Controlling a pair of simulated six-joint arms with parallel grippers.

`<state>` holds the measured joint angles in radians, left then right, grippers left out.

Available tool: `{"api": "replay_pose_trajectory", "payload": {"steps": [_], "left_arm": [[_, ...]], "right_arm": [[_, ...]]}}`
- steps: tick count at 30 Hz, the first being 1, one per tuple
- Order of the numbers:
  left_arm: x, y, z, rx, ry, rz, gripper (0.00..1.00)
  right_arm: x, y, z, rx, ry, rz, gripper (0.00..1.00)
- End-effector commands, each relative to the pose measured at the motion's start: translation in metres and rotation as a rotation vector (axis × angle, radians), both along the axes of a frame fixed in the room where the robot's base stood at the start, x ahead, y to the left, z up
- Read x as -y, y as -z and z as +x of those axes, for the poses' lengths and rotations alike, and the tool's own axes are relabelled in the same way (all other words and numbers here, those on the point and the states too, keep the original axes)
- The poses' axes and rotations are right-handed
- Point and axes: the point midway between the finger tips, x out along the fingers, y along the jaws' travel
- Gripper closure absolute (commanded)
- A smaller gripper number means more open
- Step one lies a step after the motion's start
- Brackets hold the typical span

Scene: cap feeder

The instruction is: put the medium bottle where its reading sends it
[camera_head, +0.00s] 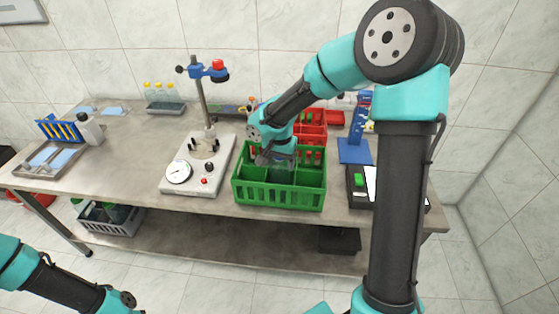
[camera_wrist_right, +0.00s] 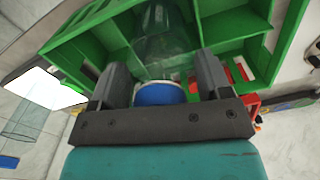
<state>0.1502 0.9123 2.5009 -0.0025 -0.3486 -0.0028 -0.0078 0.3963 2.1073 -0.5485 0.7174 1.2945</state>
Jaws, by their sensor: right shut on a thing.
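My right gripper (camera_head: 268,158) is over the green crate (camera_head: 280,197). It is shut on a clear bottle (camera_wrist_right: 165,42) with a blue cap (camera_wrist_right: 160,94), seen between the fingers in the right wrist view. The bottle's body points into a compartment of the green crate, whose divider (camera_wrist_right: 118,30) shows beside it. I cannot tell whether the bottle's base touches the crate floor. In the head view the arm and crate mostly hide the bottle. My left arm shows at the lower left, its gripper out of frame.
A red crate (camera_head: 318,116) stands behind the green one. A press with a dial gauge (camera_head: 179,172) is to the left, a blue stand (camera_head: 356,151) and a dark device (camera_head: 357,200) to the right. Bottles stand in a back tray (camera_head: 166,107). A grey crate (camera_head: 113,225) sits below.

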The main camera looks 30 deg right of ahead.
Motion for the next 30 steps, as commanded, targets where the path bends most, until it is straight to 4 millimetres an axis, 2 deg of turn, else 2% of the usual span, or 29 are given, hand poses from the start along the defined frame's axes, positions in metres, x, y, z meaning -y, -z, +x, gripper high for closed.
{"api": "replay_pose_trajectory", "payload": {"steps": [1, 9, 20, 25, 30], "left_arm": [[0.0, 0.0, 0.0, 0.0, 0.0, 0.0, 0.57], [0.0, 0.0, 0.0, 0.0, 0.0, 0.0, 0.57], [0.0, 0.0, 0.0, 0.0, 0.0, 0.0, 0.57], [0.0, 0.0, 0.0, 0.0, 0.0, 0.0, 0.57], [0.0, 0.0, 0.0, 0.0, 0.0, 0.0, 0.57]], "right_arm": [[0.0, 0.001, 0.0, -0.001, 0.0, -0.001, 0.28], [0.0, 0.001, 0.0, 0.0, 0.0, 0.0, 0.03], [0.0, -0.005, 0.0, 0.001, -0.001, -0.001, 0.03], [0.0, -0.023, 0.0, 0.002, 0.0, -0.001, 0.03], [0.0, -0.054, 0.001, 0.004, 0.0, 0.0, 0.03]]}}
